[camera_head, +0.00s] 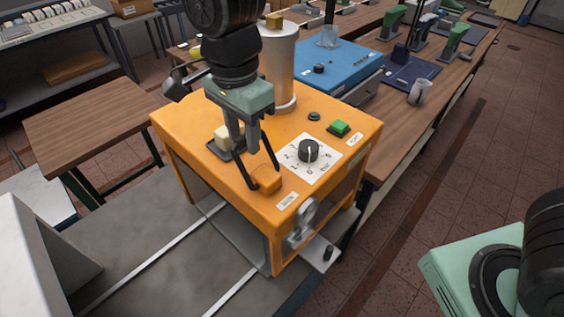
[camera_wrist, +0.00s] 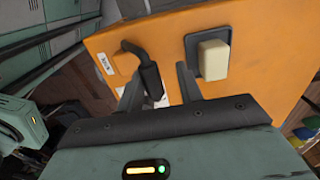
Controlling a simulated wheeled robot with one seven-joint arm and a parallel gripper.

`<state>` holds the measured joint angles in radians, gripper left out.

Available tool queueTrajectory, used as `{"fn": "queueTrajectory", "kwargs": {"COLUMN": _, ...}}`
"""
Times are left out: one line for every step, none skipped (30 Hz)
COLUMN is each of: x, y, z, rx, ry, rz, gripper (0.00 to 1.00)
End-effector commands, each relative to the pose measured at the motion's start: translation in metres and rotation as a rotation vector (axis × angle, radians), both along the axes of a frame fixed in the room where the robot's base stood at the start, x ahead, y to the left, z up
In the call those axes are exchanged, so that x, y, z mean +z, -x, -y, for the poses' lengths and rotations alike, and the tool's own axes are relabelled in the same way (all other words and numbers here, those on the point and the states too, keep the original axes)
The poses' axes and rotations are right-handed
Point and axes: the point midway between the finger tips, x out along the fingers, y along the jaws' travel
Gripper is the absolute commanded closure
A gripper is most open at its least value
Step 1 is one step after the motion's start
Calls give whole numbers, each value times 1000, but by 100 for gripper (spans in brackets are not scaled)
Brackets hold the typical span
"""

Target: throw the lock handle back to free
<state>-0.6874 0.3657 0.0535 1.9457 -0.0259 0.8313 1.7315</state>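The lock handle (camera_wrist: 149,74) is a dark bent lever with a thicker grip, on the orange machine's top beside a small white label. In the wrist view its grip lies between my fingers, nearer the left one. My gripper (camera_wrist: 160,88) is open, with a gap between the fingers; I cannot tell whether a finger touches the handle. In the head view my gripper (camera_head: 243,145) points down over the near left part of the orange machine (camera_head: 200,124). An orange block (camera_head: 268,179) sits below it; the dark bars there overlap, so handle and fingers are hard to separate.
A cream rocker (camera_wrist: 212,58) on a dark plate stands close to my right finger. The machine top also has a black dial (camera_head: 308,150), a green button (camera_head: 339,127) and a tall pale cylinder (camera_head: 281,65) behind my gripper. A blue machine (camera_head: 335,68) stands farther back.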

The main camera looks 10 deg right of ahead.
Motion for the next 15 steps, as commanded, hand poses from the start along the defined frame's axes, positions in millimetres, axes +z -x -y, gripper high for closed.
{"fn": "queueTrajectory", "kwargs": {"x": 0, "y": 0, "z": 0, "rx": 0, "ry": -1, "rz": 2, "gripper": 65}}
{"fn": "queueTrajectory", "kwargs": {"x": 0, "y": 0, "z": 0, "rx": 0, "ry": -1, "rz": 2, "gripper": 65}}
{"fn": "queueTrajectory", "kwargs": {"x": 0, "y": 0, "z": 0, "rx": 0, "ry": -1, "rz": 2, "gripper": 65}}
{"fn": "queueTrajectory", "kwargs": {"x": 0, "y": 1, "z": 1, "rx": 0, "ry": -1, "rz": 2, "gripper": 65}}
{"fn": "queueTrajectory", "kwargs": {"x": 0, "y": 1, "z": 1, "rx": 0, "ry": -1, "rz": 2, "gripper": 65}}
{"fn": "queueTrajectory", "kwargs": {"x": 0, "y": 3, "z": 2, "rx": 0, "ry": -1, "rz": 2, "gripper": 65}}
{"fn": "queueTrajectory", "kwargs": {"x": 0, "y": 3, "z": 2, "rx": 0, "ry": -1, "rz": 2, "gripper": 65}}
{"fn": "queueTrajectory", "kwargs": {"x": 0, "y": 4, "z": 3, "rx": 0, "ry": -1, "rz": 1, "gripper": 65}}
{"fn": "queueTrajectory", "kwargs": {"x": 0, "y": 5, "z": 4, "rx": 0, "ry": -1, "rz": 1, "gripper": 65}}
{"fn": "queueTrajectory", "kwargs": {"x": 0, "y": 6, "z": 4, "rx": 0, "ry": -1, "rz": 1, "gripper": 65}}
{"fn": "queueTrajectory", "kwargs": {"x": 0, "y": 7, "z": 5, "rx": 0, "ry": -1, "rz": 1, "gripper": 65}}
{"fn": "queueTrajectory", "kwargs": {"x": 0, "y": 7, "z": 5, "rx": 0, "ry": -1, "rz": 1, "gripper": 65}}
{"fn": "queueTrajectory", "kwargs": {"x": 1, "y": 7, "z": 5, "rx": 0, "ry": -1, "rz": 1, "gripper": 65}}
{"fn": "queueTrajectory", "kwargs": {"x": 2, "y": 8, "z": 5, "rx": 0, "ry": -1, "rz": 1, "gripper": 65}}
{"fn": "queueTrajectory", "kwargs": {"x": 3, "y": 8, "z": 5, "rx": 0, "ry": -1, "rz": 1, "gripper": 65}}
